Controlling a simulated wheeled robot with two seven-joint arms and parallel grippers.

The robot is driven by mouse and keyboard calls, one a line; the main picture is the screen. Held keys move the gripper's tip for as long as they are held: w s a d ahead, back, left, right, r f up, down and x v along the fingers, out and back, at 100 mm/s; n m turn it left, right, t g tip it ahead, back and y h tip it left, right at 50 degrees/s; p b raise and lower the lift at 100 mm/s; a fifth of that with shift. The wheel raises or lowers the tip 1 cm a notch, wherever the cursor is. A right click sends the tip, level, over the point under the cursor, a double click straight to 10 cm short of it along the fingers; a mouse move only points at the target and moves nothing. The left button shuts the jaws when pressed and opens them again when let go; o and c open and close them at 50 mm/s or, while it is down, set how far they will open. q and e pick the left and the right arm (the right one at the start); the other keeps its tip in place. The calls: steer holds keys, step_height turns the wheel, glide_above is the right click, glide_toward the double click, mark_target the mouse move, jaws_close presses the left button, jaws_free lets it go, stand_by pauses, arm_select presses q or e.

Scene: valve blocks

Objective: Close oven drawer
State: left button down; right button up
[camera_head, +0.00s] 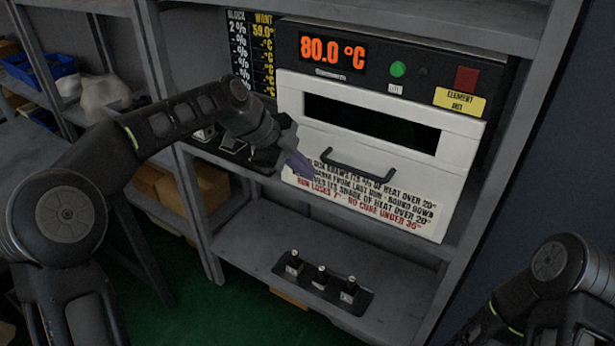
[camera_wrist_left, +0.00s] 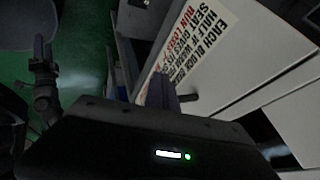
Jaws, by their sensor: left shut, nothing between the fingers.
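The oven (camera_head: 390,68) sits on a shelf, with a black top panel reading 80.0 °C. Its white drawer front (camera_head: 455,160) has a dark window slot and a dark bar handle (camera_head: 358,170). The front stands forward of the black panel; I cannot tell how far it is open. My left gripper (camera_head: 300,162) is shut and empty in front of the drawer's left part, left of the handle. In the left wrist view its fingers (camera_wrist_left: 165,92) are close to the handle (camera_wrist_left: 188,98); contact is unclear. My right gripper is out of view; only its arm shows at lower right.
A lower shelf holds a black tray with several small valve blocks (camera_head: 320,277). A dark fixture (camera_head: 235,148) stands left of the oven. A board (camera_head: 252,45) with yellow figures is behind it. Grey shelf posts (camera_head: 205,220) flank the bay. A blue bin (camera_head: 40,68) is far left.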

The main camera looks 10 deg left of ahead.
arm_select(q)
steer(key=v, duration=0.6)
steer(key=shift+r, duration=0.4)
steer(key=shift+a, duration=0.1)
steer(key=w+f+n+t, duration=0.3)
steer(key=w+f+n, duration=0.25)
steer(key=n, duration=0.35)
steer(key=s+d+f+n+y, duration=0.15)
steer(key=f+n, duration=0.25)
steer(key=f, duration=0.6)
steer(key=s+d+f+n, duration=0.2)
steer(key=s+f+n, duration=0.15)
steer(key=f, duration=0.65)
steer(key=s+d+f+n+g, duration=0.2)
steer(key=s+f+n, duration=0.4)
steer(key=s+f, duration=0.8)
steer(key=s+d+f+g, duration=0.1)
steer(key=s+f, duration=0.3)
steer(key=s, duration=0.5)
steer(key=s+d+f+g, duration=0.1)
steer(key=s+f+g, duration=0.2)
steer(key=s, duration=0.7)
steer(key=shift+f+y, duration=0.35)
steer(key=shift+f, duration=0.35)
